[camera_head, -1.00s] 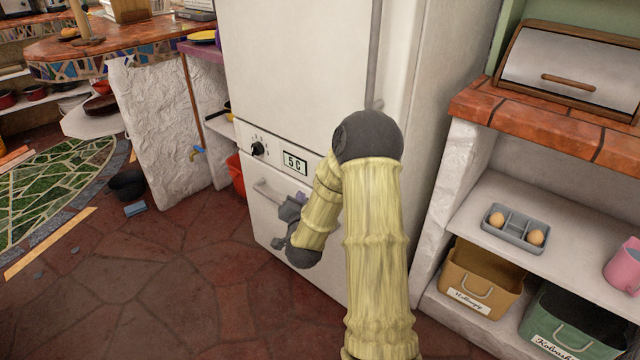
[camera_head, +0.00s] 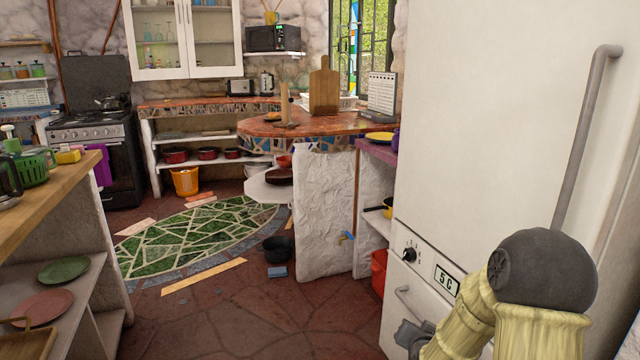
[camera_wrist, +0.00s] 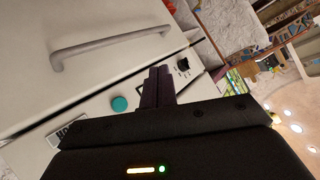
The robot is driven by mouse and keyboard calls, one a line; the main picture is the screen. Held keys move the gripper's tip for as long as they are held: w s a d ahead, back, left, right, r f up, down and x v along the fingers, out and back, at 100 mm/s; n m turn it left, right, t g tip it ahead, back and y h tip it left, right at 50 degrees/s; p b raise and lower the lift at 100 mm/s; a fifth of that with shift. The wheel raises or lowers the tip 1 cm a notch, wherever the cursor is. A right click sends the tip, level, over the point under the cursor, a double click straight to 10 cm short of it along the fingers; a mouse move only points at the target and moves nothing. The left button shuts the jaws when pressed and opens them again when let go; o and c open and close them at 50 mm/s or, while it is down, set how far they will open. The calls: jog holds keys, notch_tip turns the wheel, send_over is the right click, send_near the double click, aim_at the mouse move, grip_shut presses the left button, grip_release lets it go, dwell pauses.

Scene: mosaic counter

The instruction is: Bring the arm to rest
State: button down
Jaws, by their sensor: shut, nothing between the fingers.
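My arm (camera_head: 545,270) is bent at a dark round joint in the lower right of the head view, in front of the white fridge (camera_head: 480,130). My gripper (camera_head: 410,335) is partly visible low beside the fridge's lower drawer. In the wrist view, my gripper's dark fingers (camera_wrist: 157,86) are together with nothing between them, in front of the fridge front (camera_wrist: 80,95). Whether they touch it I cannot tell.
The fridge has a long grey door handle (camera_head: 588,130), a black knob (camera_head: 409,254) and a 5C display (camera_head: 446,280). A white rough-walled counter (camera_head: 325,215) stands left of it. A dark pot (camera_head: 279,249) sits on the floor. Open floor lies in the middle.

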jog(key=s+a+r+n+g+y+p, duration=0.15)
jog(key=s+a+n+g, duration=0.3)
jog(key=s, duration=0.65)
jog(key=s+a+r+n+g+y, duration=0.1)
jog(key=s+a+r+n+g, duration=0.3)
jog(key=s, duration=0.8)
notch_tip(320, 180, up, 36)
jog(key=m+g+p, duration=0.1)
jog(key=p, duration=3.7)
jog(key=shift+d+r, duration=0.15)
jog(key=shift+w, duration=0.1)
jog(key=shift+w+d, duration=0.1)
